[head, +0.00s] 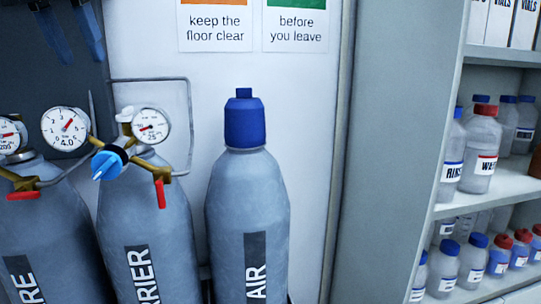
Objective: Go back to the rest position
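Two dark blue parallel fingers of my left gripper (74,32) hang in at the top left, apart from each other with nothing between them. Its palm is cut off by the top edge. It shows above the gauges and cylinders, well left of the AIR cylinder. My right gripper does not show.
Three grey gas cylinders stand below: one at the far left (42,235), the one ending in "RRIER" (165,215) and AIR (225,215) with a blue cap. Gauges (65,128), valves and a bent pipe (192,110) stick out. Shelves (500,183) of bottles stand right.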

